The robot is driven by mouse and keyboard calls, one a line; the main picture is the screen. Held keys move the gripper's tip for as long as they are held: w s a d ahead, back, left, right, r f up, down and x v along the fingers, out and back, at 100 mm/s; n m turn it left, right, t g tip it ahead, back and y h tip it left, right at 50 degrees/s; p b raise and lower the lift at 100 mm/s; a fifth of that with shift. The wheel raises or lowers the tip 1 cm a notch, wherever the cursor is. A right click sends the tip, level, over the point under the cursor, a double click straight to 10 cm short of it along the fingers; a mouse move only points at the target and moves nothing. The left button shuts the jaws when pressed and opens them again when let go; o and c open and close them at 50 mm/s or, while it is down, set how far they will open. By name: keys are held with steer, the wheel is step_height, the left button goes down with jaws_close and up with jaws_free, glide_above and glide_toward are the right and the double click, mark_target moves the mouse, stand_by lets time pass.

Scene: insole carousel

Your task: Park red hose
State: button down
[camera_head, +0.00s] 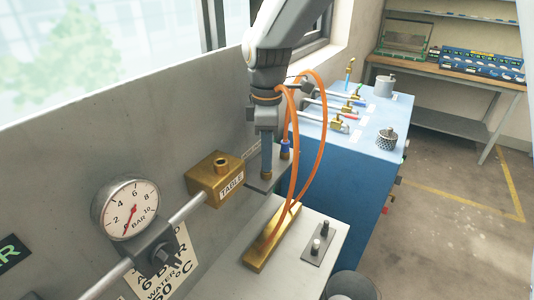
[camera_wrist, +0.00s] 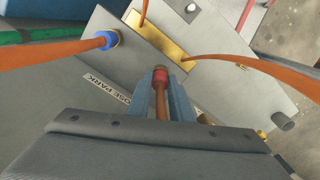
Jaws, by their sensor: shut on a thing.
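My gripper (camera_head: 266,172) points down over the grey hose park plate (camera_head: 257,186) on the wall. In the wrist view its two blue-grey fingers (camera_wrist: 163,103) are shut on the red hose end, whose red collar (camera_wrist: 160,84) shows between them. In the head view the fingers hide this end. I cannot tell whether its tip touches the plate. The blue-collared hose end (camera_wrist: 107,40) stands in the plate beside my fingers; its blue collar also shows in the head view (camera_head: 285,146). The "HOSE PARK" label (camera_wrist: 107,94) is partly covered by my fingers.
Orange hoses (camera_head: 321,135) loop from a brass bar (camera_head: 260,247) on the pale bench top. A brass "TABLE" block (camera_head: 216,181) and a pressure gauge (camera_head: 127,208) are left of my gripper. A blue cabinet (camera_head: 352,165) with several small valves stands behind. Floor at right is clear.

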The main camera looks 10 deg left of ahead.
steer(key=shift+f, duration=0.2)
steer(key=c, duration=1.5)
jaws_free()
steer(key=shift+r+b, duration=1.25)
steer(key=shift+r, duration=2.6)
steer(key=s+d+f+m+b, duration=0.1)
steer(key=s+d+f+m, duration=0.2)
steer(key=d+f+m, duration=0.3)
steer(key=s+d+f+m+t+b, duration=0.1)
steer(key=s+d+f+m, duration=0.2)
steer(key=d, duration=0.9)
steer(key=s+d+f+m+b, duration=0.1)
steer(key=s+d+f+m, duration=0.2)
steer(key=d+f+m, duration=0.7)
steer(key=shift+s, duration=0.2)
